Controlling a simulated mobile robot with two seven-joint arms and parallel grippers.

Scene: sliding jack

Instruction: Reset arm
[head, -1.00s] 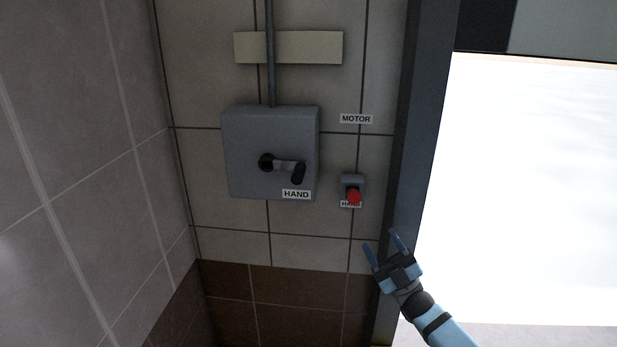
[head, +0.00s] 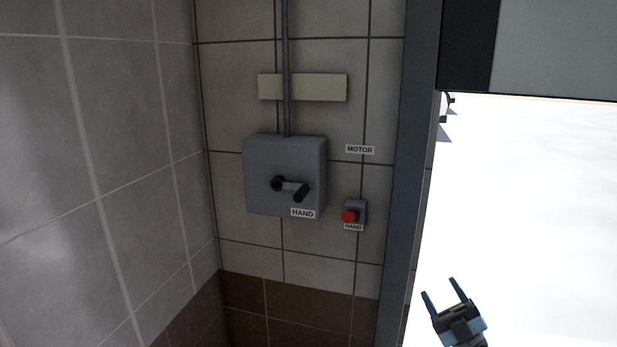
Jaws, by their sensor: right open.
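My right gripper (head: 443,298) shows at the lower right in the head view, its two blue fingers apart with nothing between them. It is clear of the wall, in front of the bright opening. My left gripper is out of view. A grey switch box (head: 262,165) with a black crank handle (head: 299,192) is on the tiled wall; the handle points right and slightly down. A red button (head: 349,216) on a small grey housing sits to its right, above a HAND label.
A dark door post (head: 407,170) stands between the tiled wall and a bright opening (head: 530,200) at the right. A MOTOR label (head: 360,149) is above the button. A conduit (head: 286,70) runs up from the box. A grey tiled side wall (head: 100,180) fills the left.

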